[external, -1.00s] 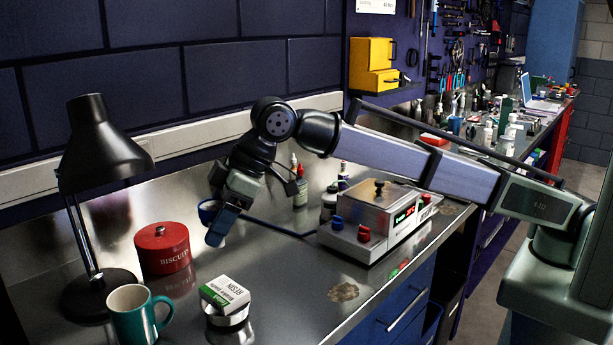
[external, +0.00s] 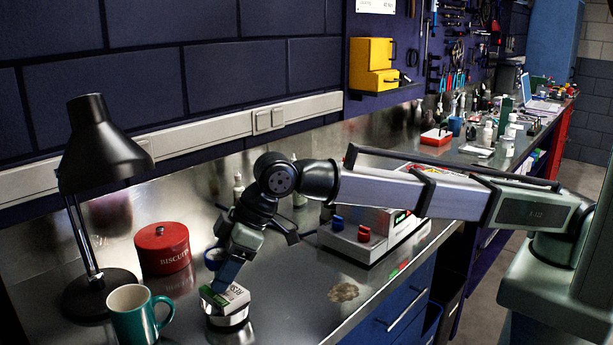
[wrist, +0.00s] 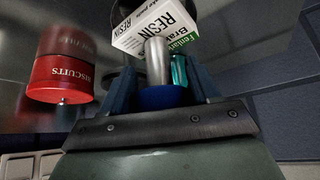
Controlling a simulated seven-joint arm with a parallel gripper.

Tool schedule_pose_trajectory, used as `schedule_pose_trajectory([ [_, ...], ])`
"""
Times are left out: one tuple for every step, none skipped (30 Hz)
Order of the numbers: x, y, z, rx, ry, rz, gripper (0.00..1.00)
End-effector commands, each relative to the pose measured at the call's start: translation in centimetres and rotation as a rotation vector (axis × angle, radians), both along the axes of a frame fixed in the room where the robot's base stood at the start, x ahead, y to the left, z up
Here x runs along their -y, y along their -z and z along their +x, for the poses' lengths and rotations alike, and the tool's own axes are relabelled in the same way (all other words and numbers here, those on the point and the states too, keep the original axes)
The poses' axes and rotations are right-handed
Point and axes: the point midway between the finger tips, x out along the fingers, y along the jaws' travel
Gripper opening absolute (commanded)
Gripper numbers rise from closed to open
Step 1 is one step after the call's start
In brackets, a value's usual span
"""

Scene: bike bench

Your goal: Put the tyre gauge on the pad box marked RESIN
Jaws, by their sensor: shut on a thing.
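The pad box marked RESIN (external: 237,297), white and green, lies on a round metal tin (external: 230,317) at the front of the bench. It also shows at the top of the wrist view (wrist: 146,30). My gripper (external: 222,281) is low over the box, its fingers overlapping it in the external view. It is shut on the tyre gauge (wrist: 162,97), which has a blue round part between the fingers and a silver stem (wrist: 157,61) pointing toward the box. The gauge's round blue-rimmed part shows beside the fingers in the external view (external: 213,259). I cannot tell whether gauge and box touch.
A teal mug (external: 132,318) stands just left of the box. A red biscuit tin (external: 162,249) and a black lamp (external: 98,150) are behind and left. A device with red and blue knobs (external: 370,243) stands right.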

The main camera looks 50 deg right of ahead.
Motion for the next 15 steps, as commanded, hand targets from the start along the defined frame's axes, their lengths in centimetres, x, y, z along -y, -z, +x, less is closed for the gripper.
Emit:
schedule_pose_trajectory([
  [-0.01, -0.03, 0.01, 0.0, 0.0, 0.0, 0.26],
  [-0.01, -0.03, 0.01, 0.0, 0.0, 0.0, 0.26],
  [-0.01, -0.01, 0.0, 0.0, 0.0, 0.0, 0.26],
  [-0.01, 0.03, 0.0, 0.0, 0.0, 0.0, 0.26],
  [0.0, 0.11, 0.0, 0.0, 0.0, 0.0, 0.26],
  [0.0, 0.22, 0.0, 0.0, 0.0, 0.0, 0.26],
  [0.0, 0.3, 0.0, 0.0, 0.0, 0.0, 0.26],
  [0.0, 0.3, 0.0, 0.0, 0.0, -0.001, 0.63],
  [0.0, 0.28, 0.0, 0.0, 0.0, -0.001, 0.67],
  [0.0, 0.27, 0.0, 0.0, 0.0, -0.001, 0.69],
  [0.0, 0.27, 0.0, 0.0, 0.0, -0.001, 0.72],
  [-0.01, 0.27, 0.0, 0.0, 0.0, -0.001, 0.76],
  [-0.01, 0.27, 0.0, 0.0, 0.0, -0.001, 0.79],
  [-0.01, 0.27, 0.0, 0.0, 0.0, -0.001, 0.82],
  [-0.01, 0.27, 0.0, 0.0, 0.0, -0.001, 0.86],
])
